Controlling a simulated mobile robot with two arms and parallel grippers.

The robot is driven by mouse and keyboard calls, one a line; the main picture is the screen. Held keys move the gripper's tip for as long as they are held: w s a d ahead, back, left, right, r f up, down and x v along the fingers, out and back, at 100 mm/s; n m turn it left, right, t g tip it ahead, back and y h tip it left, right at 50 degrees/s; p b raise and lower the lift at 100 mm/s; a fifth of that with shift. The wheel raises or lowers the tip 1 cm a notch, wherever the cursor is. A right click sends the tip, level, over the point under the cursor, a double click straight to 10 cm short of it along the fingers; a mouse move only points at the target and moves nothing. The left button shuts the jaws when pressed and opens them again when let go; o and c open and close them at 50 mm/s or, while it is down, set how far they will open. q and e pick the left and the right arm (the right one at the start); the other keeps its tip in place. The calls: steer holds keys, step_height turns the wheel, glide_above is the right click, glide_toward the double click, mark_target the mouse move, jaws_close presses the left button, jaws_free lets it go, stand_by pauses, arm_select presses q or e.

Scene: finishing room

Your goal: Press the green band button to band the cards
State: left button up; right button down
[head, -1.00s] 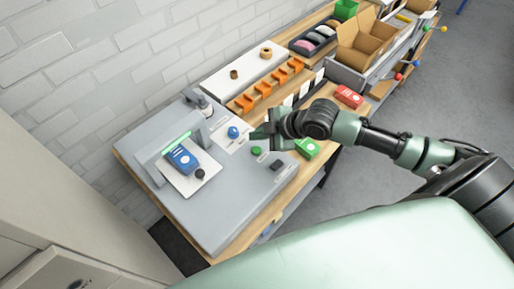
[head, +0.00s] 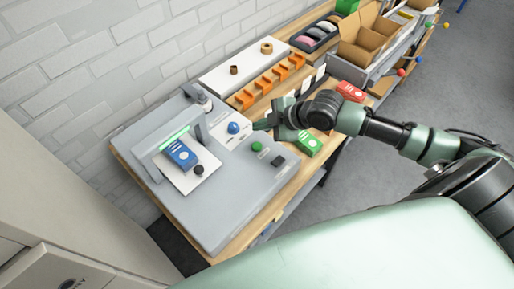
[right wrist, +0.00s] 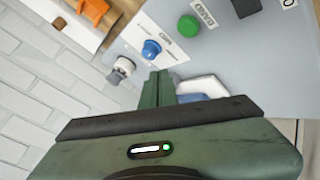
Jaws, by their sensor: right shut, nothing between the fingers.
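The green band button (head: 257,146) sits on the grey banding machine (head: 225,205), near its front right; in the right wrist view the button (right wrist: 187,25) has the label BAND beside it. A blue pack of cards (head: 181,155) lies on the white plate under the machine's arch, which has a green light strip. My right gripper (head: 259,124) is shut and empty, its tips above the machine's right back area, behind the button and apart from it. Its fingers (right wrist: 158,80) also show in the right wrist view, pointing toward the blue knob. My left gripper is out of view.
A blue knob (head: 233,128) and a dark square button (head: 279,162) flank the green button. A green box (head: 308,144) and a red box (head: 350,90) lie on the wooden bench to the right. Orange holders (head: 270,80) stand behind.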

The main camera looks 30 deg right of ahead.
steer(key=b, duration=0.4)
glide_above(260, 147)
step_height(260, 147, down, 5)
steer(key=shift+r, duration=0.15)
steer(key=shift+f, duration=0.85)
steer(key=shift+f, duration=0.1)
stand_by(0.8)
steer(key=shift+f, duration=0.3)
steer(key=shift+f+b, duration=0.45)
steer(key=shift+f, duration=0.05)
stand_by(0.6)
stand_by(0.3)
steer(key=shift+r+p, duration=0.95)
steer(key=shift+p, duration=0.05)
